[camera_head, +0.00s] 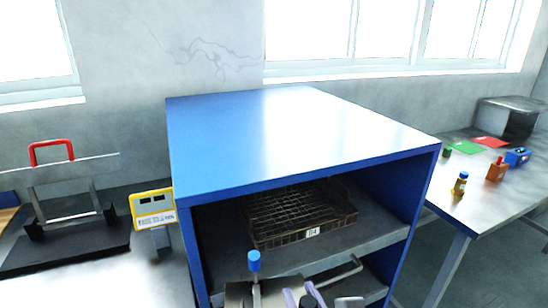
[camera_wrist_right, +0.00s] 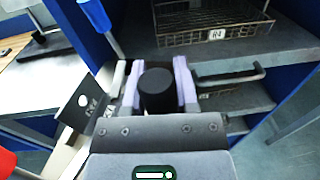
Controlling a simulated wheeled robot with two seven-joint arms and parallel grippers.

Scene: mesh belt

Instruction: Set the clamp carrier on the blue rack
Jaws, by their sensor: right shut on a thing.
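The blue rack (camera_head: 215,150) stands in the middle of the head view, with an open front and grey shelves. My right gripper (camera_head: 303,297) is low in front of it, and its pale purple fingers show at the bottom edge. In the right wrist view the fingers (camera_wrist_right: 158,90) are shut on a black round grip between them. This seems to be part of the clamp carrier, which has a blue-capped post (camera_head: 254,262) and a dark bar handle (camera_head: 340,273). Much of the carrier is hidden or cut off. The handle overlaps the lower shelf area; contact cannot be told. My left gripper is not in view.
A wire basket (camera_head: 290,218) with a white label sits on the rack's upper shelf. A yellow sign (camera_head: 153,203) stands just left of the rack. A black stand with a red handle (camera_head: 50,150) is farther left. A table (camera_head: 460,205) with small items is right. The rack's top is clear.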

